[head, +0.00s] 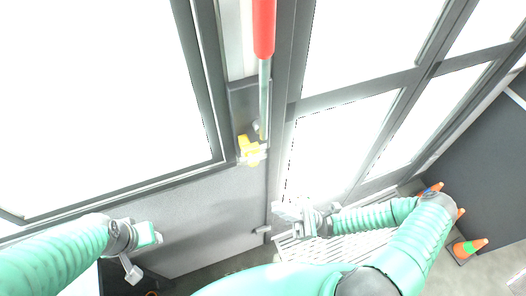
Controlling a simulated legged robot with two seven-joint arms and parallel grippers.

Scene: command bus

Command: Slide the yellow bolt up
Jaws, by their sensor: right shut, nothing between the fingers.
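The yellow bolt (249,149) is on the dark door frame in the upper middle of the head view, at the lower end of a grey rod (264,95) below a red handle (264,28). My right gripper (281,211) is below and to the right of the bolt, shut and empty, apart from it. My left gripper (140,254) is at the lower left, well away from the bolt. Its fingers are small in the view, and I cannot tell whether they are open or shut.
A large window (100,100) fills the left, above a grey panel (215,225). A glazed door (335,145) stands on the right. The space between my grippers is clear in front of the panel.

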